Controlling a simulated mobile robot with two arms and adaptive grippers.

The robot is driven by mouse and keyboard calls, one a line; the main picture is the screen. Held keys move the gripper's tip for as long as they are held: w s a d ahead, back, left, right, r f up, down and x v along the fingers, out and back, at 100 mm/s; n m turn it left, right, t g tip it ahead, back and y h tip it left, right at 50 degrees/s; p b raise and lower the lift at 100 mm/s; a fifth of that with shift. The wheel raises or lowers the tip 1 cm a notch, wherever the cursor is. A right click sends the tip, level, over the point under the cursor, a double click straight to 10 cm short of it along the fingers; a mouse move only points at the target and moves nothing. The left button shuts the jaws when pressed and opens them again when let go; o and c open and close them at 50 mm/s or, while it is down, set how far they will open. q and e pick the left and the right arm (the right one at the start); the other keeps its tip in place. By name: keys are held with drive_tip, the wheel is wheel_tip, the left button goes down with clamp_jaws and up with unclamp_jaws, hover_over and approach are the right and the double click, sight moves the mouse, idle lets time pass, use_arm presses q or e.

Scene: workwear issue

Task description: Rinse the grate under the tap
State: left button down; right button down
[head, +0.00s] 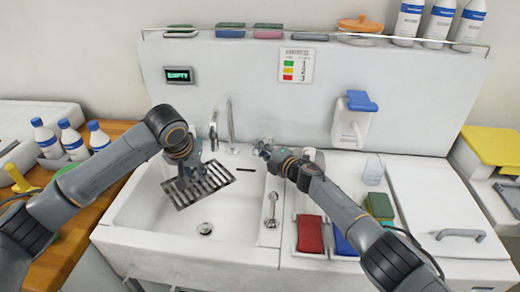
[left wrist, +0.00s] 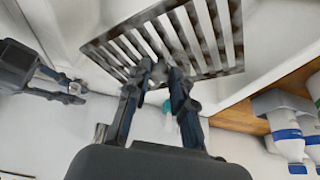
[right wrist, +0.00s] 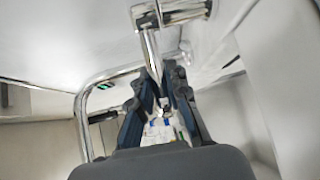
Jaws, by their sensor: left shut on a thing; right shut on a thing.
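The dark slotted grate (head: 212,178) is held tilted over the white sink (head: 180,252). My left gripper (head: 183,180) is shut on the grate; the left wrist view shows the fingers (left wrist: 160,72) on its bars, with greyish smudges on the grate (left wrist: 207,40). The chrome tap (head: 231,125) rises behind the basin, its curved spout (right wrist: 84,120) beside my right gripper. My right gripper (head: 264,150) is shut on the tap's chrome lever (right wrist: 151,55), right of the spout. I see no clear water stream.
A spoon-like metal utensil (head: 272,208) lies on the sink's right ledge. Red (head: 310,234) and blue (head: 343,240) cloths or sponges lie right of it. White bottles (head: 73,140) stand at left. A panel reading EMPTY (head: 179,75) is on the backsplash. The basin below the grate is clear.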

drive_tip(key=shift+d, duration=0.15)
drive_tip(key=shift+s+d+n+g+y, duration=0.1)
drive_tip(key=shift+d+n+g+y, duration=0.2)
drive_tip(key=shift+n+g+y, duration=0.35)
drive_tip(key=shift+f, duration=0.1)
drive_tip(key=c, duration=1.3)
unclamp_jaws()
drive_tip(key=v, duration=1.2)
